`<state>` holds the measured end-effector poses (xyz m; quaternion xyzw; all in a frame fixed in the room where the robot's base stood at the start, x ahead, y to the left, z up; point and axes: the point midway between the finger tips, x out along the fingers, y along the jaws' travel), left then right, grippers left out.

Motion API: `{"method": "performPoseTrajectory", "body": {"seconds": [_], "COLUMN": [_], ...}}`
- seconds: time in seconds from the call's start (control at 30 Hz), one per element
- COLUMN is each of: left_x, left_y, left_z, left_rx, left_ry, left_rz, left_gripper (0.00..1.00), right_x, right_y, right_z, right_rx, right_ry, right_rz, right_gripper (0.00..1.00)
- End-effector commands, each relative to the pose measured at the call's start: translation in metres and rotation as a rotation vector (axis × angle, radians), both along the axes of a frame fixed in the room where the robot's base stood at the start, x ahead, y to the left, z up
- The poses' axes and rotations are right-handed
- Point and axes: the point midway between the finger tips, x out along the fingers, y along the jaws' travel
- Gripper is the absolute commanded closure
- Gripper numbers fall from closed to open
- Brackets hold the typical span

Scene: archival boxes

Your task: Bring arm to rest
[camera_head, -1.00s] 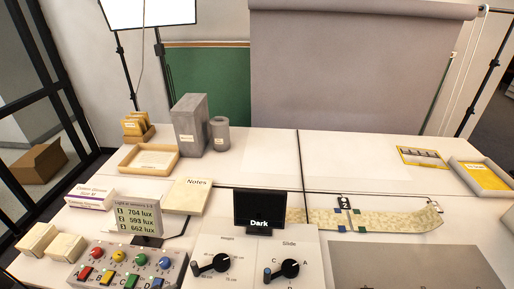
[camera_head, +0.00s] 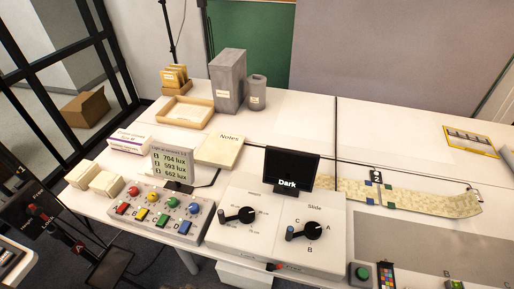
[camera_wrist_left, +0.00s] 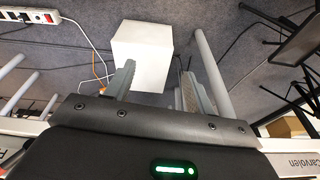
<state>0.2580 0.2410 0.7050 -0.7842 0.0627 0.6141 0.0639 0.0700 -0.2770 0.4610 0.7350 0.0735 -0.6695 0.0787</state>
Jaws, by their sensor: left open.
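My left gripper (camera_wrist_left: 157,90) shows in the left wrist view with its two grey fingers apart and nothing between them. Beyond the fingers are the grey floor and a white box (camera_wrist_left: 142,50) standing apart from them. I cannot make out either gripper in the head view. My right gripper is in neither view.
The white table holds a button panel (camera_head: 160,212), a dial panel (camera_head: 245,245), a dark screen reading "Dark" (camera_head: 290,168), a lux display (camera_head: 172,163), a grey box (camera_head: 228,80) and a wooden tray (camera_head: 185,112). Below, a power strip (camera_wrist_left: 30,16) and cables lie on the floor.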

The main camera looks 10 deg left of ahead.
Motion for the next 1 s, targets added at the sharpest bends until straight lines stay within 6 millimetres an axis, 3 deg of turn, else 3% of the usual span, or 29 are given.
{"method": "performPoseTrajectory", "body": {"seconds": [0.03, 0.2, 0.3, 0.4, 0.5, 0.63, 0.8, 1.0], "left_x": [-0.006, -0.044, -0.078, -0.113, -0.145, -0.174, -0.188, -0.189], "left_y": [0.001, 0.007, 0.013, 0.019, 0.025, 0.031, 0.033, 0.033], "left_z": [-0.033, -0.141, -0.195, -0.234, -0.26, -0.276, -0.282, -0.282], "left_rx": [0.003, 0.008, 0.013, 0.016, 0.019, 0.022, 0.023, 0.023], "left_ry": [0.02, 0.064, 0.091, 0.112, 0.128, 0.142, 0.147, 0.147], "left_rz": [-0.003, -0.012, -0.017, -0.023, -0.028, -0.032, -0.034, -0.034], "left_gripper": [0.45, 0.45, 0.45, 0.45, 0.45, 0.45, 0.45, 0.45], "right_x": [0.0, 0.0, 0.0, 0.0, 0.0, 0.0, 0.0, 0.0], "right_y": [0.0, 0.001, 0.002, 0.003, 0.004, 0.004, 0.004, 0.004], "right_z": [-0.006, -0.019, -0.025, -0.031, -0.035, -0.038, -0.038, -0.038], "right_rx": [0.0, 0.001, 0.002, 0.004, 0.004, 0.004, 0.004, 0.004], "right_ry": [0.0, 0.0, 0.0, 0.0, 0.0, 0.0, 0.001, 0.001], "right_rz": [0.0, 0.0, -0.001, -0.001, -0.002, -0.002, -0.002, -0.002], "right_gripper": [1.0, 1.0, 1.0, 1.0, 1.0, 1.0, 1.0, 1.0]}}
